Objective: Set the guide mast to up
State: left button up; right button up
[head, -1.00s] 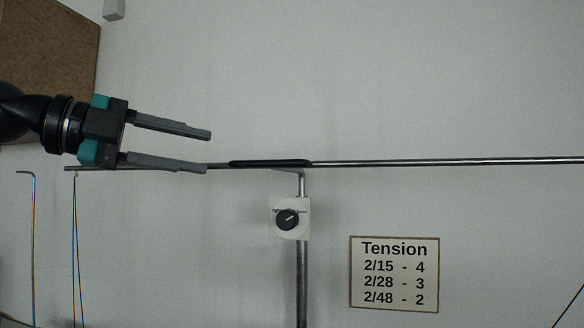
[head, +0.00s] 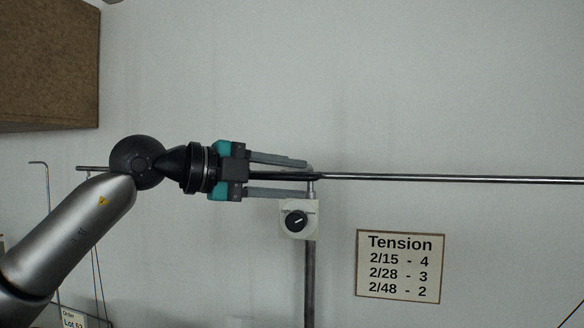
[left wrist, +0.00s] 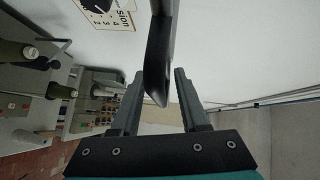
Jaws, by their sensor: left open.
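The guide mast is a metal post (head: 309,275) with a long, nearly level metal bar (head: 450,179) at its top. The bar carries a black grip near the post; in the head view my gripper mostly covers it. In the left wrist view the black grip (left wrist: 157,70) lies between my fingers, with gaps on both sides. My left gripper (head: 307,178) is open, one finger above the bar and one below, its tips near the post top. My right gripper is not in view.
A dial (head: 296,222) on a white plate is fixed to the post just below my left gripper. A Tension sign (head: 400,267) hangs on the wall to the right. A brown board (head: 45,65) is at upper left. The wall above the bar is clear.

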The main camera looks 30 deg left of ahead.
pick_arm(q)
jog(key=shift+w+d, duration=0.15)
jog(key=shift+w, duration=0.1)
jog(key=shift+c, duration=0.3)
jog(key=shift+f, duration=0.1)
jog(key=c, duration=0.6)
jog(key=shift+f, duration=0.1)
grip_shut()
